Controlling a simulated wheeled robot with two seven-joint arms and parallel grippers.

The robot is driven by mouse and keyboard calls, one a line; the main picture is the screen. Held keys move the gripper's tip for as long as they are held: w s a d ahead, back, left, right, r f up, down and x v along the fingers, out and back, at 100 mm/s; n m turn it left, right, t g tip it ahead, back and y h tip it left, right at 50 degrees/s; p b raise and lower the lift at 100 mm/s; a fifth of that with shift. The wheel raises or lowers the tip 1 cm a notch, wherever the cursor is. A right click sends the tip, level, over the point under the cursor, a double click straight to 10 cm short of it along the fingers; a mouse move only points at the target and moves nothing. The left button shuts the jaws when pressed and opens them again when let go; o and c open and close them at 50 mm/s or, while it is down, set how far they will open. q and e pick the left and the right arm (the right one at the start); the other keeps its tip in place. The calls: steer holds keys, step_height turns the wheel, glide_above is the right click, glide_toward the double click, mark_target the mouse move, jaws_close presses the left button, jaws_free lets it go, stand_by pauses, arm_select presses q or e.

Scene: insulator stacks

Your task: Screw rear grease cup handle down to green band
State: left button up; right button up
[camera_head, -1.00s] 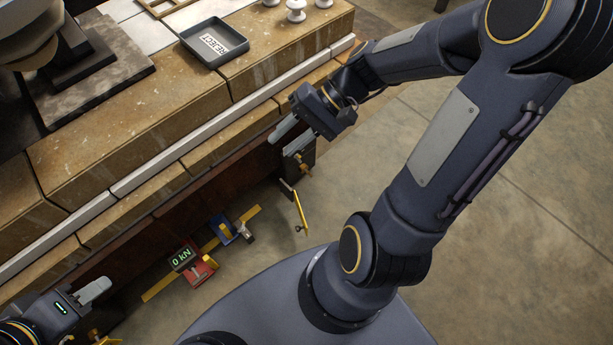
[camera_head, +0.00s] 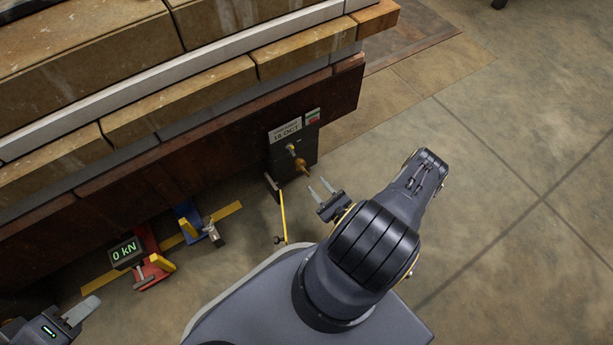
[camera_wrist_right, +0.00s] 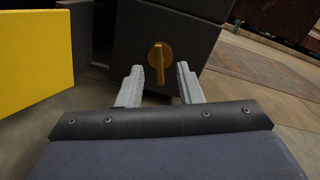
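A brass handle (camera_head: 301,166) sticks out from the face of a dark box (camera_head: 278,160) under the bench. In the right wrist view the handle (camera_wrist_right: 160,60) shows a round hub with a bar hanging down. A smaller pale fitting (camera_head: 291,148) sits just above it. I cannot make out a green band on the handle. My right gripper (camera_head: 319,187) is open and empty, facing the handle. In the right wrist view its fingers (camera_wrist_right: 158,82) lie either side of the handle's bar, apparently short of it. My left gripper (camera_head: 80,312) is at the lower left, only partly visible.
A tag reading "18 OCT" (camera_head: 286,131) and a red-green label (camera_head: 313,117) top the box. A "0 kN" display (camera_head: 125,253) and red and blue tools lie further left. Floor at right is clear.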

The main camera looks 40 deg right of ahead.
mark_target(306, 174)
steer(key=shift+m+h, duration=0.3)
steer(key=shift+h, duration=0.1)
steer(key=w, duration=0.2)
steer(key=w+f+b, duration=0.1)
steer(key=w, duration=0.1)
steer(key=w+f+b, duration=0.1)
steer(key=w, duration=0.1)
steer(key=shift+d, duration=0.3)
steer(key=shift+w+b, duration=0.35)
steer(key=shift+w, duration=0.25)
jaws_close()
